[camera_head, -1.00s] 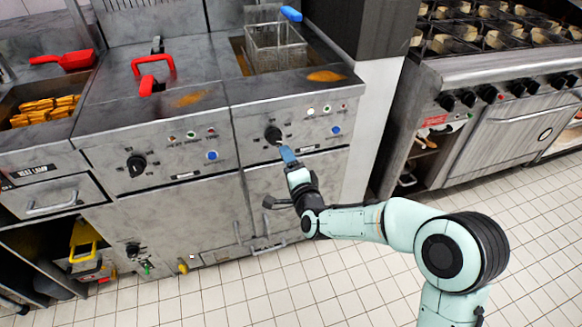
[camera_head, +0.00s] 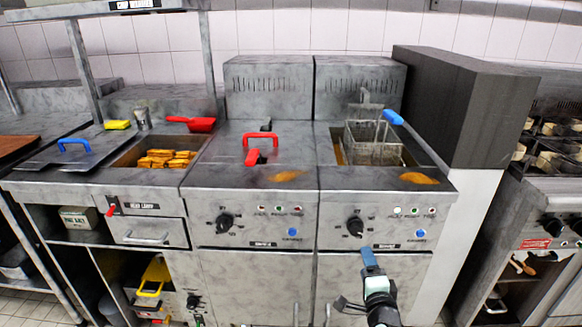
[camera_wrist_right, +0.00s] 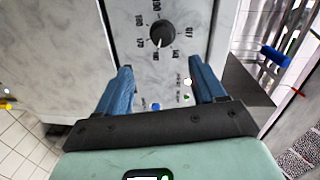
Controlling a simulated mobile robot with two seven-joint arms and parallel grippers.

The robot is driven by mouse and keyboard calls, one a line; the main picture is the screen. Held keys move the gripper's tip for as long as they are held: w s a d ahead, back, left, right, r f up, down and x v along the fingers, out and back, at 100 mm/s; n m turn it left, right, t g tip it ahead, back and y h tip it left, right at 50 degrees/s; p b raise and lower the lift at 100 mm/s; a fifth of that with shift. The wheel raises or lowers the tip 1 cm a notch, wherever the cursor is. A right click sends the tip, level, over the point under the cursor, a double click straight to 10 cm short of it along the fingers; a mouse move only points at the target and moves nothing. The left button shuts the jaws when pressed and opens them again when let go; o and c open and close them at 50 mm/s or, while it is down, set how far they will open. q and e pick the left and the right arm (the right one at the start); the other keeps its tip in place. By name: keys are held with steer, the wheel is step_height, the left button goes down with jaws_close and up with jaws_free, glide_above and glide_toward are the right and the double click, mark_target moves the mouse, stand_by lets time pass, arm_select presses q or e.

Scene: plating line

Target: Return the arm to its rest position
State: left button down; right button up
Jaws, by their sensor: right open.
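My right gripper (camera_head: 368,256) is in front of the right fryer's (camera_head: 330,215) control panel, below its black knob (camera_head: 355,227). In the right wrist view the right gripper (camera_wrist_right: 160,85) has its two blue fingers apart with nothing between them. The knob (camera_wrist_right: 162,34) shows beyond the fingertips, apart from them. My left gripper is in neither view.
A wire basket (camera_head: 373,142) with a blue handle sits in the right fryer. The left fryer has a red handle (camera_head: 260,139) on top. A bin of fried food (camera_head: 167,159) is at the left. A stove (camera_head: 552,150) stands at the right.

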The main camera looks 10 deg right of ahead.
steer(key=s+a+f+n+g+y+p, duration=0.2)
steer(key=s+a+f+n+g+p, duration=0.25)
steer(key=s+f+p, duration=0.4)
steer(key=s+a+f+n+g+y+p, duration=0.35)
steer(key=s+a+f+g+p, duration=0.2)
steer(key=s+f+p, duration=0.35)
arm_select(q)
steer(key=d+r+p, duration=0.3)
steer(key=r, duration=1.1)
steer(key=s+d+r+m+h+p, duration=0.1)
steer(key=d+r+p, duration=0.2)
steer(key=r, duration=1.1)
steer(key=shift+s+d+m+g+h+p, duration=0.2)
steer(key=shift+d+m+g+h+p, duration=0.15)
steer(key=shift+p, duration=0.25)
arm_select(e)
steer(key=s+a+n+g, duration=0.3)
steer(key=s+g, duration=0.1)
steer(key=s, duration=0.8)
steer(key=s+a+n+g+y, duration=0.1)
steer(key=s+a+n+g, duration=0.2)
steer(key=s, duration=0.9)
steer(key=shift+r+n+g, duration=0.3)
steer(key=shift+r+g, duration=0.05)
steer(key=shift+g, duration=0.05)
steer(key=shift+a, duration=0.1)
